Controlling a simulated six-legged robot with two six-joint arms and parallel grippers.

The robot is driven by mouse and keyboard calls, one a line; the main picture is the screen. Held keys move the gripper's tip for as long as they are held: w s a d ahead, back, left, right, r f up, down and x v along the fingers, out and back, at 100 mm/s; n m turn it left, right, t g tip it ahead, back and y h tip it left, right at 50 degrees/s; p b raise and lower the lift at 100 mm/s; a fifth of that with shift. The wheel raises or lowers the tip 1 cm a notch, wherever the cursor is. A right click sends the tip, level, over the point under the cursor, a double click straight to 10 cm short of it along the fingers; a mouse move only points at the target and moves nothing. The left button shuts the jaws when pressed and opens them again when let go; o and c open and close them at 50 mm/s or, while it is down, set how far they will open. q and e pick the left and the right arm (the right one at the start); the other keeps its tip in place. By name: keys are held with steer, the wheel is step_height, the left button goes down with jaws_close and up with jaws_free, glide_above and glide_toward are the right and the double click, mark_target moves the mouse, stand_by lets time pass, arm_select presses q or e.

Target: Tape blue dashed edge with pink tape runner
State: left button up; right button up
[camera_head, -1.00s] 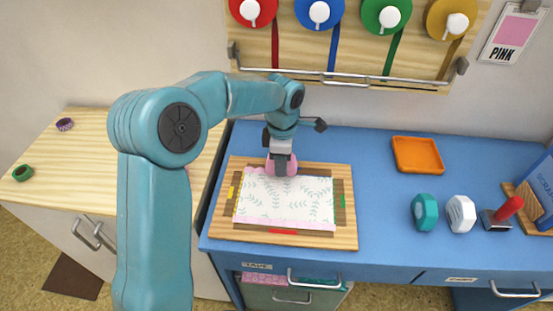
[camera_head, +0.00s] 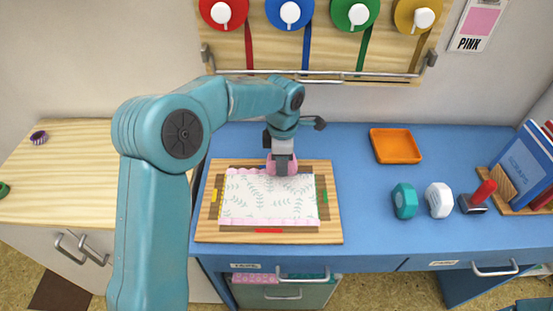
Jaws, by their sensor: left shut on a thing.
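My left gripper (camera_head: 282,158) is shut on the pink tape runner (camera_head: 283,168), which sits at the far edge of the patterned paper (camera_head: 268,198), right of its middle. The paper lies on a wooden board (camera_head: 205,230). Pink strips show along the near edge and along the far edge left of the runner. The board has a yellow mark (camera_head: 214,195) at left, a green mark (camera_head: 324,196) at right and a red mark (camera_head: 269,230) at the front. I see no blue dashes; the gripper and runner cover part of the far edge. My right gripper is not in view.
On the blue desk (camera_head: 365,215) to the right are an orange tray (camera_head: 395,146), a teal object (camera_head: 405,201), a white one (camera_head: 439,200), a red-handled tool (camera_head: 482,193) and books (camera_head: 530,165). Ribbon spools (camera_head: 290,13) hang above. Desk space right of the board is clear.

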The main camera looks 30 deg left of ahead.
arm_select(q)
steer(key=shift+w+d+p, duration=0.3)
steer(key=shift+w+d, duration=0.2)
steer(key=shift+d, duration=0.4)
steer(key=shift+w+d+p, duration=0.25)
steer(key=shift+w+d, duration=0.2)
steer(key=shift+d, duration=0.4)
steer(key=shift+w+d+p, duration=0.3)
steer(key=shift+w+d, duration=0.2)
steer(key=shift+d, duration=0.4)
steer(key=shift+w+d+p, duration=0.35)
steer(key=shift+w+d, duration=0.1)
steer(key=shift+d, duration=0.35)
steer(key=shift+w+d+p, duration=0.35)
steer(key=shift+w+d, duration=0.05)
steer(key=shift+d, duration=0.35)
step_height(320, 180, up, 7)
steer(key=p, duration=0.5)
